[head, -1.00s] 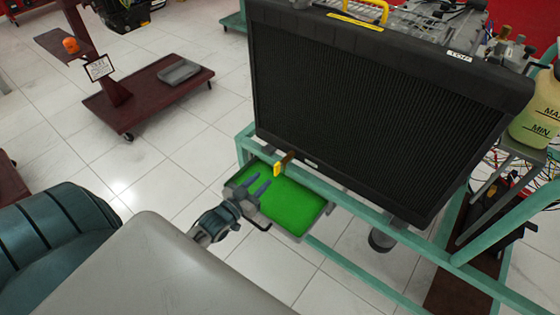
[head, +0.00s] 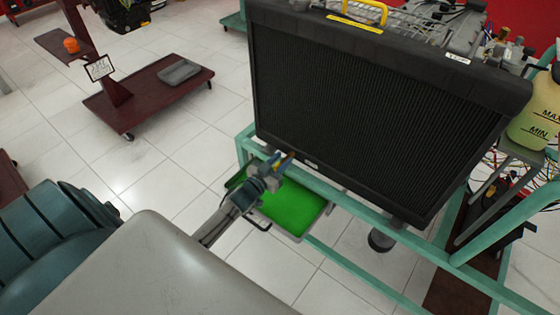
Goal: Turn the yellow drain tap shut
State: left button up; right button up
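The drain tap (head: 289,156) sits at the lower left edge of the black radiator (head: 375,110). Only a small brass-yellow bit of it shows; the rest is hidden behind my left gripper. My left gripper (head: 279,163) is at the tap, with its fingertips beside or around the handle. I cannot tell whether the fingers touch it or are closed on it. My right gripper is not in view.
A tray of green liquid (head: 290,208) lies below the tap and my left gripper. A teal frame rail (head: 345,198) runs just under the radiator. A coolant bottle (head: 535,115) stands at right. Open tiled floor lies to the left.

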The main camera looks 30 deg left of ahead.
pick_arm(q)
jog(key=shift+c, duration=0.2)
grip_shut()
